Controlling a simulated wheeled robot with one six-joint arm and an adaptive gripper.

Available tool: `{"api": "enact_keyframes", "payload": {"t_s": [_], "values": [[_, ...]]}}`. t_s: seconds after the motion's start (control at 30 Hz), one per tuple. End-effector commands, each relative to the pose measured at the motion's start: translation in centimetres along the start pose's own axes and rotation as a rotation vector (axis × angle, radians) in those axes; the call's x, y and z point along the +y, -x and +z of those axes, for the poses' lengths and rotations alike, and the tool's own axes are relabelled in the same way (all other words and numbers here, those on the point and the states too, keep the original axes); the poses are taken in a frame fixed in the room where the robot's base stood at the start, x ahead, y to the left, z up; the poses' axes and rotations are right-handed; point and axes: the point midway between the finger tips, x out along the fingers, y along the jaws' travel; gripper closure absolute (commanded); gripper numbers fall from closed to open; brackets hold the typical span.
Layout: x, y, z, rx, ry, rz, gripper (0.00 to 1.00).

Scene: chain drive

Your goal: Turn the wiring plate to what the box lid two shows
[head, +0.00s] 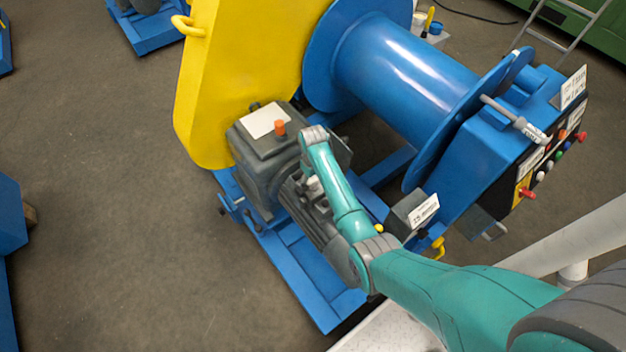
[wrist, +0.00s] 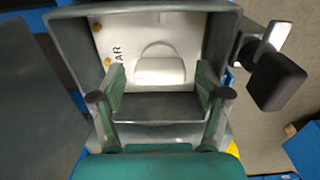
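A grey open box (wrist: 225,35) fills the middle of the wrist view. Inside it is a white plate (wrist: 187,38) with dark lettering, of which "AR" is readable, and brass-coloured studs at its left. A pale raised or recessed piece (wrist: 160,68) is at its middle; I cannot tell which. My gripper (wrist: 161,80) is open, its two teal fingers at the left and right of this piece. Whether they touch anything is unclear. In the head view the gripper is largely hidden by my arm, over the grey motor (head: 325,228). I cannot read any marked box lid.
A grey gearbox (head: 262,180) with an orange plug (head: 280,128) adjoins the yellow guard (head: 215,80). A blue drum (head: 410,75) and a control panel (head: 545,160) with coloured buttons stand to the right. A dark block (wrist: 276,80) is right of the box. Floor at left is largely free.

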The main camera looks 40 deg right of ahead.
Motion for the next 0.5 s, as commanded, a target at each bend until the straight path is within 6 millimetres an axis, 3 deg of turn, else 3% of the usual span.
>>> {"api": "enact_keyframes", "payload": {"t_s": [0.3, 0.5], "values": [[0.0, 0.2, 0.0, 0.001, -0.001, 0.000, 0.21], [0.0, 2.6, -0.1, 0.004, -0.001, 0.001, 0.21]]}}
